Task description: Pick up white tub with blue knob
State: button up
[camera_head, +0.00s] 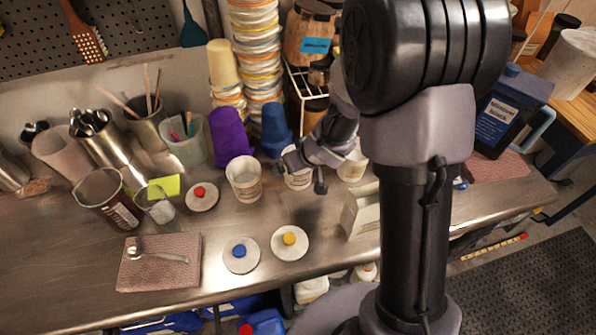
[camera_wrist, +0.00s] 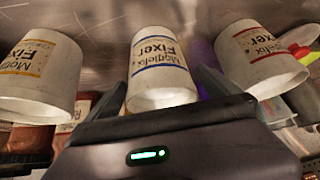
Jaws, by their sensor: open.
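Three open white tubs stand in a row on the metal bench. The middle tub (camera_head: 298,180) has blue lines on its label and also shows in the wrist view (camera_wrist: 158,65). The left tub (camera_head: 244,180) has a red-lined label in the wrist view (camera_wrist: 262,60). The right tub (camera_head: 352,168) has a yellow-orange label in the wrist view (camera_wrist: 38,75). A round white lid with a blue knob (camera_head: 240,262) lies apart at the front. My gripper (camera_head: 306,174) is open at the middle tub, with its fingers (camera_wrist: 162,92) on either side; contact is unclear.
A yellow-knob lid (camera_head: 289,250) and a red-knob lid (camera_head: 201,206) lie nearby. A purple cup (camera_head: 228,137) and blue cup (camera_head: 275,128) stand behind the tubs. A pale box (camera_head: 360,212) is at right. A spoon lies on a brown mat (camera_head: 180,275) at front left.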

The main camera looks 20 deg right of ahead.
jog(key=shift+r, duration=0.1)
jog(key=c, duration=1.7)
